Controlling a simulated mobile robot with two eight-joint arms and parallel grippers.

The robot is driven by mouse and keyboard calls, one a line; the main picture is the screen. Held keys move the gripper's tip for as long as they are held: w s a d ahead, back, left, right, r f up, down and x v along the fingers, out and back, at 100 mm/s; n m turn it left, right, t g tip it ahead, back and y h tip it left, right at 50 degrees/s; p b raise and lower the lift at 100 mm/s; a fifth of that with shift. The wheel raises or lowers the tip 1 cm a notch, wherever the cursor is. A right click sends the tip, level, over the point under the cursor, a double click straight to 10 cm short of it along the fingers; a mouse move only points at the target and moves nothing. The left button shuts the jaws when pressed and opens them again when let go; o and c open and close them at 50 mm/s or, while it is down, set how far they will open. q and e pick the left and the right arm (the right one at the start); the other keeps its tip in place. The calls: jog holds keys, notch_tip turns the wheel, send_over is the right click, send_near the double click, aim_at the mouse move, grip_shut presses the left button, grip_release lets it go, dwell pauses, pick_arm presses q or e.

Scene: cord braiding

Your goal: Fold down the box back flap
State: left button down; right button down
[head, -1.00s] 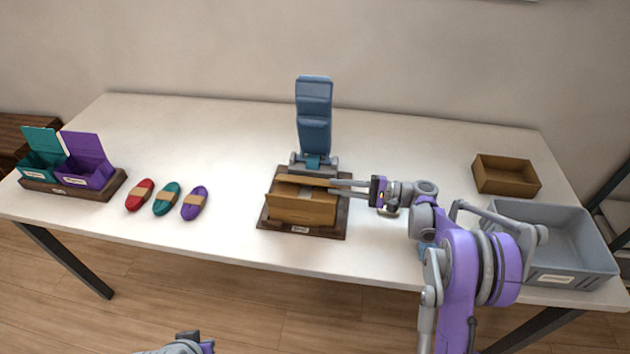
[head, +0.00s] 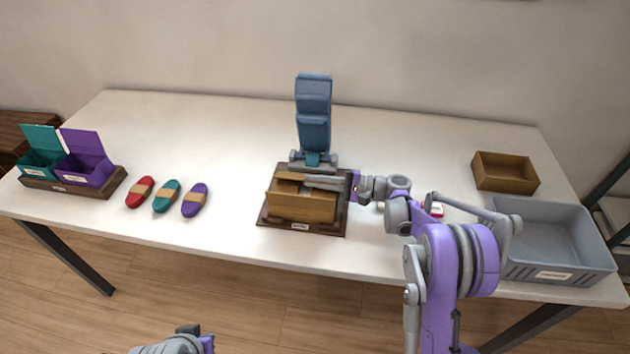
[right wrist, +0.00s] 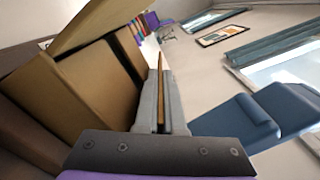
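The brown box (head: 300,207) sits on a dark wooden base (head: 268,218) at the middle of the table, and its walls also show in the right wrist view (right wrist: 100,90). A tan flap (head: 289,177) shows at its back edge, left of my right fingertips, and is partly hidden by them. My right gripper (head: 308,181) reaches in from the right over the box's back part. In the right wrist view its fingers (right wrist: 161,100) are close together with a thin tan strip between them; whether they grip it is unclear. My left gripper (head: 200,338) is only partly in view, at the bottom edge, away from the table.
A blue upright stand (head: 314,115) is just behind the box. Red (head: 140,192), teal (head: 167,197) and purple (head: 195,200) cord bundles lie left. Open teal and purple boxes (head: 88,172) stand far left. A brown tray (head: 505,173) and grey bin (head: 560,262) are right.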

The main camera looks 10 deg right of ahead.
jog(key=shift+s+f+n+b, duration=0.15)
jog(key=shift+f+n+b, duration=0.25)
jog(key=shift+n, duration=0.2)
jog(key=shift+r, duration=0.1)
jog(key=c, duration=1.3)
grip_release()
jog(key=shift+r, duration=0.1)
